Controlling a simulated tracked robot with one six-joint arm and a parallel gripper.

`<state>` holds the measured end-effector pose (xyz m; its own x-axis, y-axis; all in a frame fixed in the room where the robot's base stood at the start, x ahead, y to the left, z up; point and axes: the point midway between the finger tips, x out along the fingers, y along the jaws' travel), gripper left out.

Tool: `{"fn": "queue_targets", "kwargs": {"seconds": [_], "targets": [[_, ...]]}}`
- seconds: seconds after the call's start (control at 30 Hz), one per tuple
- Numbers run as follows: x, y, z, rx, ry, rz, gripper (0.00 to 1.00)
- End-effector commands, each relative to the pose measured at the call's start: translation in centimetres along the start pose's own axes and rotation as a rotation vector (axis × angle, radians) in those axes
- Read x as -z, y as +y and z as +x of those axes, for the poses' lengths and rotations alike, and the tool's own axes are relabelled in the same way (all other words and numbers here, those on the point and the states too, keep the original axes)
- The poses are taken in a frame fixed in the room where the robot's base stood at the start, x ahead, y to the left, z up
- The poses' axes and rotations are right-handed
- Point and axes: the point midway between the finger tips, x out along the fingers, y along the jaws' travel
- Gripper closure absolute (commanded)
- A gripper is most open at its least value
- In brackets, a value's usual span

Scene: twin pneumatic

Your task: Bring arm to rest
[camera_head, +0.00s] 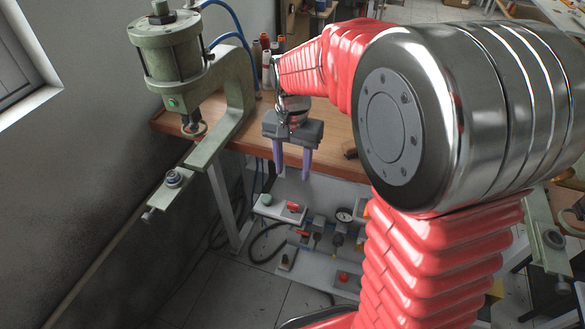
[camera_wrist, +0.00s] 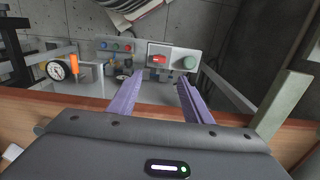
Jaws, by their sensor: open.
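My gripper (camera_head: 291,163) hangs with its two purple fingers pointing down, in front of the wooden workbench's edge in the head view. The fingers are apart with nothing between them. In the wrist view the open gripper (camera_wrist: 158,95) points towards a control box (camera_wrist: 173,62) with a red switch and a green button, which lies beyond the fingertips. My red-sleeved arm bends across the right half of the head view and hides much of the bench there.
A green pneumatic press (camera_head: 168,60) stands at the left end of the wooden bench (camera_head: 340,135). Below the bench are the control box (camera_head: 279,209), a gauge (camera_head: 344,215) and valves. Another green frame (camera_head: 546,235) shows at the right. A grey wall closes the left side.

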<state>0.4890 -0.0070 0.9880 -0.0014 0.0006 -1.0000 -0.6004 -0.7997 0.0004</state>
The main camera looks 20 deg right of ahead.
Motion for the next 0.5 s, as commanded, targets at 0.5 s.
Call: {"fn": "queue_targets", "kwargs": {"seconds": [0.5], "targets": [[0.01, 0.0, 0.35, 0.003, 0.005, -0.095, 0.55]]}}
